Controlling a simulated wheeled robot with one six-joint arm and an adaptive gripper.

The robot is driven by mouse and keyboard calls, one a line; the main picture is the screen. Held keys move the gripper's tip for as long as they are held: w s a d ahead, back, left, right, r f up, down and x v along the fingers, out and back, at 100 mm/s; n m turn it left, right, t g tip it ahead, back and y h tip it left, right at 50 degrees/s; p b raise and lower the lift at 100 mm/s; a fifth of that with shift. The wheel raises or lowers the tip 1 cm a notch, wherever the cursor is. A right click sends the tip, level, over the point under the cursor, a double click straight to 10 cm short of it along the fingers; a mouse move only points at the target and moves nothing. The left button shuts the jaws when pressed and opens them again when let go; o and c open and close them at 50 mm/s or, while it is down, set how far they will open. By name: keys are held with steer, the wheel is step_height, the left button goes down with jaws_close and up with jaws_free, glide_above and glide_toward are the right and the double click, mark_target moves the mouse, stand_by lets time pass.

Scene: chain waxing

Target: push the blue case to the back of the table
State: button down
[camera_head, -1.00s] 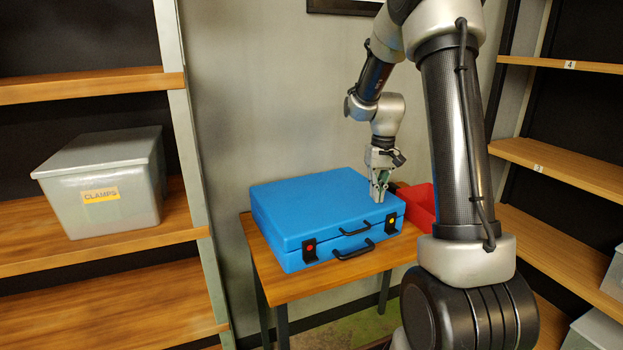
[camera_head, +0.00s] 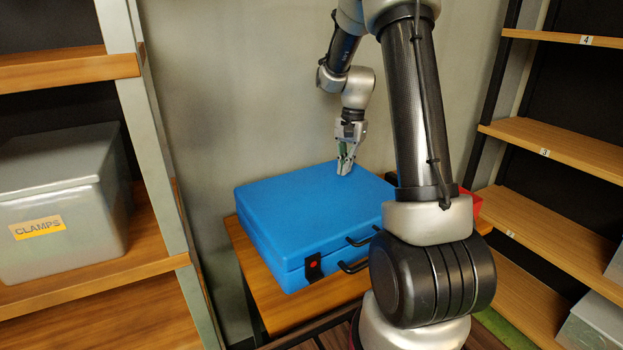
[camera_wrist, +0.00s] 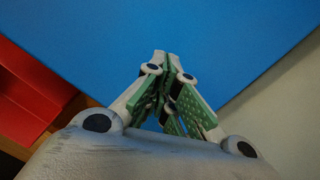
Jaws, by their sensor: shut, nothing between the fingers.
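The blue case (camera_head: 310,215) lies flat and closed on a small wooden table (camera_head: 285,304), with its black handles and a red-buttoned latch on the front side. My arm hides the case's right front part. My gripper (camera_head: 344,172) points down over the rear right part of the case's lid. In the wrist view my gripper (camera_wrist: 166,62) has its fingertips together with nothing between them, and the blue lid (camera_wrist: 170,25) fills the area beyond. I cannot tell whether the tips touch the lid.
A red bin (camera_head: 470,203) stands to the right of the case, mostly behind my arm; it also shows in the wrist view (camera_wrist: 30,95). A grey wall is behind the table. Shelves stand on both sides, the left one holding a grey CLAMPS box (camera_head: 62,200).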

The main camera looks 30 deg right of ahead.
mark_target(317, 194)
steer(key=shift+w+a+m, duration=0.15)
steer(key=shift+w+m, duration=0.05)
steer(key=shift+m, duration=0.9)
steer(key=shift+s+a, duration=0.15)
steer(key=shift+a, duration=0.15)
steer(key=s+a, duration=0.1)
steer(key=a, duration=0.2)
steer(key=s+a, duration=0.2)
steer(key=a, duration=0.2)
steer(key=s+a+f, duration=0.1)
steer(key=a, duration=0.2)
steer(key=shift+s+a, duration=0.2)
steer(key=shift+a, duration=0.1)
steer(key=shift+f, duration=0.25)
steer(key=shift+s+f, duration=0.1)
